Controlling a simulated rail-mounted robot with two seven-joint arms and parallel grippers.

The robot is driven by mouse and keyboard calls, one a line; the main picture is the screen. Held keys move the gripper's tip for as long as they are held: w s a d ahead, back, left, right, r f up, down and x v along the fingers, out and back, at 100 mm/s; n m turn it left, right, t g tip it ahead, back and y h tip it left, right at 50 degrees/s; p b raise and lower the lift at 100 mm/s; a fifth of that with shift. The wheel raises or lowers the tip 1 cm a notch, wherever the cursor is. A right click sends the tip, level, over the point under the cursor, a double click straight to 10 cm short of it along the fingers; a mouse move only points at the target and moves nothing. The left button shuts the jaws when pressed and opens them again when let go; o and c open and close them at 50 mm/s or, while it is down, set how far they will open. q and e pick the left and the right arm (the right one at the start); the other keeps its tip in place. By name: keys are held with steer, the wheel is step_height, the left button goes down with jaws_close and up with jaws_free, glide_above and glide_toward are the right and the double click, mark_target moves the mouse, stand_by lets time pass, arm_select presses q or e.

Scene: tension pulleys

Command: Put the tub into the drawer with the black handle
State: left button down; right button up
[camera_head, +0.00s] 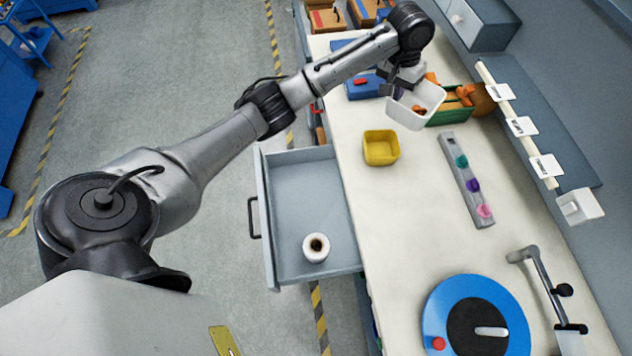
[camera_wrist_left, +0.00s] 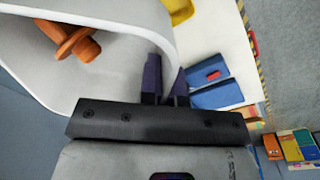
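A white tub (camera_head: 425,97) is held tilted in the air above the far part of the worktop. My left gripper (camera_head: 397,91) is shut on its wall; in the left wrist view the purple fingers (camera_wrist_left: 165,80) stand at the tub's rim (camera_wrist_left: 150,25). An orange spool-shaped part (camera_wrist_left: 72,42) shows within the tub's outline there. The drawer (camera_head: 300,185) with the black handle (camera_head: 252,218) is pulled out at the worktop's left side. A white ring-shaped roll (camera_head: 316,248) stands in it. My right gripper is not in view.
A yellow bin (camera_head: 381,148) stands on the worktop (camera_head: 400,210) near the drawer. A green crate (camera_head: 452,114) with orange parts stands beside the tub. A grey strip with coloured knobs (camera_head: 466,180) and a blue turntable (camera_head: 450,300) lie further right and nearer.

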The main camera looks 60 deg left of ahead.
arm_select(q)
steer(key=s+a+f+n+b, duration=0.2)
steer(key=s+a+f, duration=0.7)
steer(key=f, duration=0.4)
steer(key=s+a+f+n+b, duration=0.1)
steer(key=s+a+f+b, duration=0.1)
steer(key=s+a+f, duration=0.85)
steer(key=n+p, duration=0.2)
steer(key=n, duration=0.1)
glide_above(291, 189)
step_height(291, 189, down, 16)
steer(key=shift+s+f, duration=0.1)
steer(key=shift+f, duration=0.15)
steer(key=shift+f+b, duration=0.6)
steer(key=shift+f, duration=1.65)
steer(key=shift+f, duration=0.1)
